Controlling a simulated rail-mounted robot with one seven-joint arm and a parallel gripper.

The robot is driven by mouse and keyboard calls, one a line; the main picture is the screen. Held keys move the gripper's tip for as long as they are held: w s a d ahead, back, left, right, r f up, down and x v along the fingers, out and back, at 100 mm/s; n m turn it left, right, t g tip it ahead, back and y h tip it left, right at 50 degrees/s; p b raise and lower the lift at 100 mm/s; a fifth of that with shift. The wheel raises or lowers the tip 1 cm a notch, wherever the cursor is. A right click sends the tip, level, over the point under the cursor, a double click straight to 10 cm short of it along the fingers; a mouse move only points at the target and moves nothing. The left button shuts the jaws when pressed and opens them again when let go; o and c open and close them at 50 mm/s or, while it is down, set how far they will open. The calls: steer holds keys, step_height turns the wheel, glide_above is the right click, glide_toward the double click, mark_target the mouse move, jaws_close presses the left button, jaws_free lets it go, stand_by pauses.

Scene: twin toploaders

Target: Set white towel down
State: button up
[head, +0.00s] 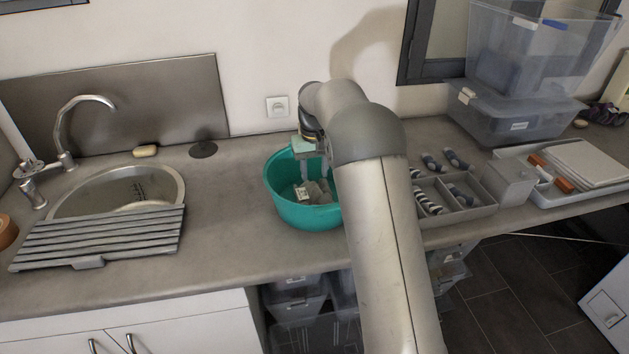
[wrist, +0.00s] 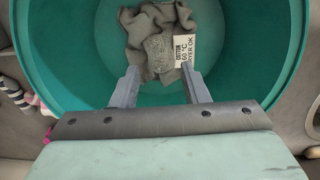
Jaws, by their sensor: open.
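A crumpled greyish-white towel (head: 318,195) lies in the bottom of a round teal basin (head: 292,213) on the counter. In the wrist view the towel (wrist: 158,52) carries a white care label with black print and lies near the far side of the basin floor (wrist: 80,60). My gripper (wrist: 160,70) is open, its two fingers apart and pointing down into the basin over the near edge of the towel. In the head view my gripper (head: 313,176) is inside the basin's outline, partly hidden by my arm. Whether the fingertips touch the towel I cannot tell.
A sink with a slatted grey rack (head: 100,238) is at the left. Right of the basin stands a divided grey tray (head: 470,212) with rolled socks, then a white tray (head: 560,197) and stacked clear bins (head: 515,115).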

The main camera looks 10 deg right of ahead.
mark_target(315, 184)
step_height(315, 184, up, 8)
steer(key=f, duration=0.1)
steer(key=s+r, duration=0.4)
steer(key=s, duration=0.6)
steer(key=s+f, duration=0.2)
steer(key=s, duration=0.8)
steer(key=s+f, duration=0.3)
steer(key=s, duration=0.7)
steer(key=s+f, duration=0.3)
steer(key=s, duration=0.7)
steer(key=shift+s+f+m+t, duration=0.2)
steer(key=shift+f+m+t, duration=0.05)
steer(key=shift+m+t, duration=0.15)
